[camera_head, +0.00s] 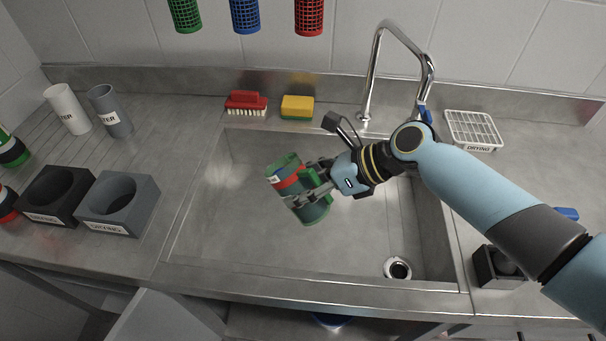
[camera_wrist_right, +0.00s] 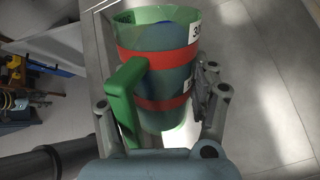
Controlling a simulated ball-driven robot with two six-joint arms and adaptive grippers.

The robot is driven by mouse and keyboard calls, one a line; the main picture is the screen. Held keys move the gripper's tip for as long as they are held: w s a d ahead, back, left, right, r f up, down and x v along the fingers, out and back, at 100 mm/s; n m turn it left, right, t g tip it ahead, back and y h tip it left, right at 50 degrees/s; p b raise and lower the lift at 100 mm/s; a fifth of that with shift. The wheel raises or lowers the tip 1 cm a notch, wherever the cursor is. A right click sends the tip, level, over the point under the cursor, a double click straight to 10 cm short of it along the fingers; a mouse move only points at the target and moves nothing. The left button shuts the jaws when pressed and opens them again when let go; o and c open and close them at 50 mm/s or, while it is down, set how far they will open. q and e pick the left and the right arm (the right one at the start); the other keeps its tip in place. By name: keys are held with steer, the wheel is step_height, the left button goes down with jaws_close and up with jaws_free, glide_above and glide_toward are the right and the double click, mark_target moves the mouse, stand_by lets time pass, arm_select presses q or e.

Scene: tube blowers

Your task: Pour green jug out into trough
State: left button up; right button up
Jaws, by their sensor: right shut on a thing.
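The green jug (camera_head: 289,174) has red bands, a white label and a green handle. My right gripper (camera_head: 304,192) is shut on it and holds it over the sink basin, tilted, with its rim toward the upper left in the head view. In the right wrist view, the jug (camera_wrist_right: 158,65) sits between the fingers of the right gripper (camera_wrist_right: 165,108), its handle on the left. Its contents cannot be made out clearly. The trough, seen as the steel sink basin (camera_head: 225,235), lies below the jug. My left gripper is not in view.
A tap (camera_head: 370,75) stands behind the basin, close to my right arm. A red brush (camera_head: 246,102) and a yellow sponge (camera_head: 297,107) lie on the back ledge. Black (camera_head: 58,218) and grey (camera_head: 143,217) holders stand at left. A drying rack (camera_head: 472,130) is at right.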

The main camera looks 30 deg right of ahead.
mark_target(291, 184)
steer(key=shift+w+r+g+p, duration=0.1)
steer(key=shift+r+g+p, duration=0.2)
steer(key=shift+g+p, duration=0.1)
steer(key=shift+a+f+g+h, duration=0.1)
steer(key=shift+g+h, duration=0.4)
steer(key=shift+g, duration=0.1)
steer(key=g, duration=0.1)
steer(key=f+m+g+h, duration=0.1)
steer(key=shift+w+a+g+h, duration=0.2)
steer(key=shift+w+g+h, duration=0.1)
steer(key=shift+w, duration=0.1)
steer(key=g, duration=0.1)
steer(key=f+g+h, duration=0.1)
steer(key=w+f+g+h, duration=0.1)
steer(key=shift+a+m, duration=0.25)
steer(key=shift+m, duration=0.15)
steer(key=shift+w+a+r+g+h, duration=0.1)
steer(key=shift+w+r+g+h, duration=0.15)
steer(key=shift+g, duration=0.3)
steer(key=shift+w+a+r+g+h, duration=0.1)
steer(key=shift+w+r+g+h, duration=0.1)
steer(key=shift+g, duration=0.35)
steer(key=shift+w+a+m+g+b, duration=0.15)
steer(key=shift+m+g+b, duration=0.15)
steer(key=shift+g+b, duration=0.35)
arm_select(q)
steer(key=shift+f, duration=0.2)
arm_select(e)
steer(key=shift+r+h, duration=0.15)
steer(key=shift+h, duration=0.1)
